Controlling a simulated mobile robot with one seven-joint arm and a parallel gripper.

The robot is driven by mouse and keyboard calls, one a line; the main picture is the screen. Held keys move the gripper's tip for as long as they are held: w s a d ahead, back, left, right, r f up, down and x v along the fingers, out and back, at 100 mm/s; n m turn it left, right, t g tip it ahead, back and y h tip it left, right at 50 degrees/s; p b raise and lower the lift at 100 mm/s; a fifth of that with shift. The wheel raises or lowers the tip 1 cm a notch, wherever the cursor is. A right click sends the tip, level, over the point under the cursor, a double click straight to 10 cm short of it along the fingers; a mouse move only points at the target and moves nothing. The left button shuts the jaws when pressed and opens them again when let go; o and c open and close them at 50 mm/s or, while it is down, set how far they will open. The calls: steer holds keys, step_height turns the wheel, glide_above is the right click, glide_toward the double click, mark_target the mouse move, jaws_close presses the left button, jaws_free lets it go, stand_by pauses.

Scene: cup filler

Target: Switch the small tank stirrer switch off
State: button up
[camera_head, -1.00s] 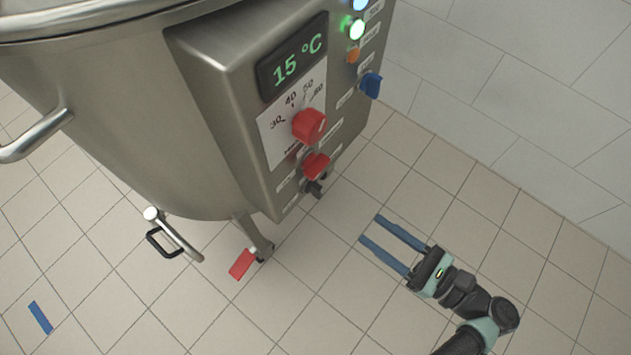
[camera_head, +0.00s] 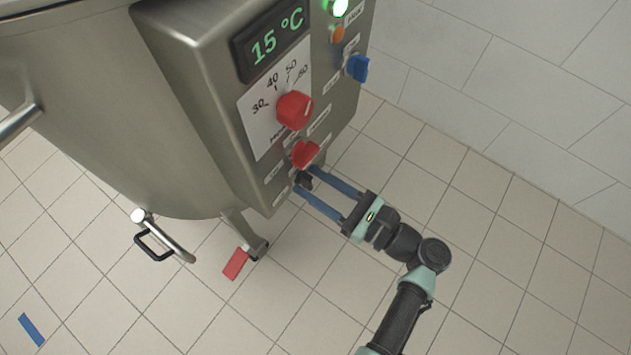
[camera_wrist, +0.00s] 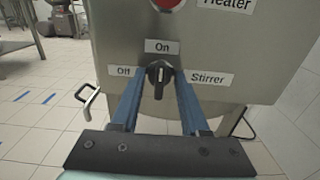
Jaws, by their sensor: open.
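The stirrer switch is a small black rotary knob (camera_wrist: 159,76) low on the steel control box, with "On" above it, "Off" to its left and "Stirrer" to its right. Its handle looks roughly upright, towards "On". In the head view the switch (camera_head: 304,181) is partly hidden by my fingers. My gripper (camera_wrist: 160,80) is open, with one blue finger on each side of the knob. In the head view my gripper (camera_head: 308,180) reaches the switch from the lower right. Whether the fingers touch the knob I cannot tell.
A red switch (camera_head: 305,153) sits just above, and a larger red dial (camera_head: 294,109) above that. A blue switch (camera_head: 357,68) and a 15 °C display (camera_head: 272,45) are higher up. A tank leg and a red pedal (camera_head: 236,264) stand below left. The floor to the right is clear.

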jaws_close()
stand_by(0.5)
steer(key=n+p, duration=0.1)
steer(key=n, duration=0.3)
steer(key=shift+s, duration=0.1)
steer(key=n, duration=0.4)
steer(key=shift+a+f+n, duration=0.1)
steer(key=shift+n, duration=0.2)
steer(key=n, duration=0.2)
steer(key=n+b, duration=0.1)
steer(key=n, duration=0.2)
steer(key=shift+s+f, duration=0.1)
steer(key=shift+f, duration=0.1)
steer(key=shift+n+b, duration=0.95)
steer(key=shift+n, duration=1.25)
